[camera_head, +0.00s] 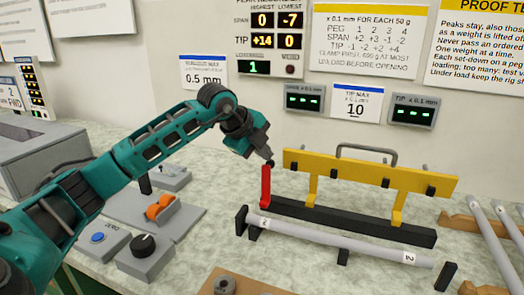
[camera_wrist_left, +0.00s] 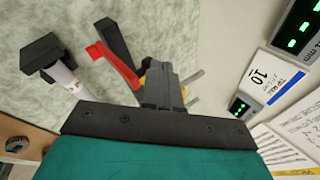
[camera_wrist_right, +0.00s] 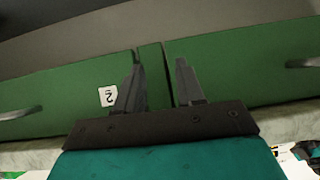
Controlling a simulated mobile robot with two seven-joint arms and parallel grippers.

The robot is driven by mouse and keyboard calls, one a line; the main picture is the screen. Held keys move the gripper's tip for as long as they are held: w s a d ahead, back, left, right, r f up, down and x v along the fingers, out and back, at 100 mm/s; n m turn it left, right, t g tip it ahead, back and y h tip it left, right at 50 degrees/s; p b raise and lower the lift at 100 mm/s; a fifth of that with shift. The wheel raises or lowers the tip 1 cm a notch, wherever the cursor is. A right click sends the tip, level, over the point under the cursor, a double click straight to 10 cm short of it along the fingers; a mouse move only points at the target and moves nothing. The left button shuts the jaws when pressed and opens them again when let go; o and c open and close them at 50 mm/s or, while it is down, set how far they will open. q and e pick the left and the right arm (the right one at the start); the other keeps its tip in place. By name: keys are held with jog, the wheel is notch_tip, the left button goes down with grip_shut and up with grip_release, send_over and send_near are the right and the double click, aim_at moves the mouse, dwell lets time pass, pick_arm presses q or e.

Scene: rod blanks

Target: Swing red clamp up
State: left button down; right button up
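The red clamp (camera_head: 265,186) stands upright at the left end of the black bar (camera_head: 350,223) in the head view. It also shows in the left wrist view (camera_wrist_left: 116,66), running beside my left gripper's fingers, its near end partly hidden. My left gripper (camera_head: 269,161) is at the clamp's top, touching or nearly touching it. Its fingers look closed together in the left wrist view (camera_wrist_left: 163,85), with the clamp beside them rather than between them. My right gripper (camera_wrist_right: 158,80) is open and empty in front of a green panel.
A grey rod (camera_head: 340,243) marked 2 lies in front of the black bar. A yellow plate (camera_head: 370,172) with a handle stands behind it. More rods (camera_head: 500,235) lie on wooden rests at right. A knob box (camera_head: 145,255) and orange rollers (camera_head: 160,208) are at left.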

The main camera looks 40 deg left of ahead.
jog(key=shift+f, duration=0.1)
pick_arm(q)
jog(key=shift+f, duration=0.1)
